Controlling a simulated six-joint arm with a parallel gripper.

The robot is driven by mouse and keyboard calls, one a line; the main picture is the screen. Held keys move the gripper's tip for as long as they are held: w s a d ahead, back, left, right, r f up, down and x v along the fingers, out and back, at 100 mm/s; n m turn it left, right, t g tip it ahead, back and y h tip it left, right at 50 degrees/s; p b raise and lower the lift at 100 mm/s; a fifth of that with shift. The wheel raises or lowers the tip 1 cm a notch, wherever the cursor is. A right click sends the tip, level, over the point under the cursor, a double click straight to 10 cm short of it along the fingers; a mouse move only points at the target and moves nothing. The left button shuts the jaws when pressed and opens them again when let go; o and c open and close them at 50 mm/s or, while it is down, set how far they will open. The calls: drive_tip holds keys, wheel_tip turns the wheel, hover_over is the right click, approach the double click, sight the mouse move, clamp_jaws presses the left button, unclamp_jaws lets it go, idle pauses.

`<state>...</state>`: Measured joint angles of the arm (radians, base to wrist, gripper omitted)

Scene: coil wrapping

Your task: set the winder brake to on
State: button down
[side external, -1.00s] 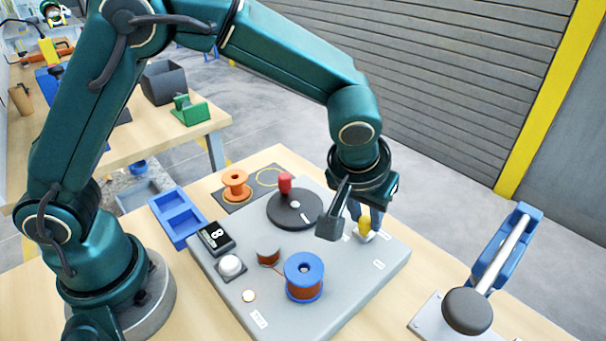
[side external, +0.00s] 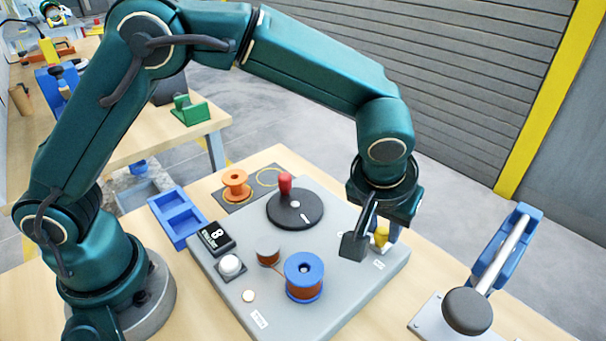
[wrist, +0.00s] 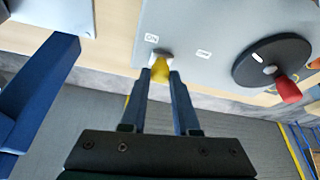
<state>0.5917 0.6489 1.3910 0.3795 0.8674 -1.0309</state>
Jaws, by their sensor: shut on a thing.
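The brake lever has a yellow grip, seen in the side view (side external: 381,236) and in the wrist view (wrist: 160,70). It stands at the far right edge of the grey winder plate (side external: 345,308). My gripper (wrist: 160,78) is shut on the yellow grip, one finger on each side; it also shows in the side view (side external: 383,228). In the wrist view the lever's light base lies close to the ON label (wrist: 151,38) and apart from the OFF label (wrist: 203,54). My gripper partly hides the lever in the side view.
A blue spool (side external: 304,275), counter (side external: 215,239) and white button (side external: 230,265) share the plate. A blue-framed lever device (side external: 500,250) stands at the right.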

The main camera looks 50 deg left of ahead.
sight(375, 261)
drive_tip(key=shift+d, duration=0.35)
drive_tip(key=c, duration=0.7)
unclamp_jaws()
drive_tip(key=shift+a, duration=0.1)
drive_tip(key=shift+o, duration=0.2)
drive_tip(key=v, duration=0.5)
drive_tip(key=shift+r, duration=0.1)
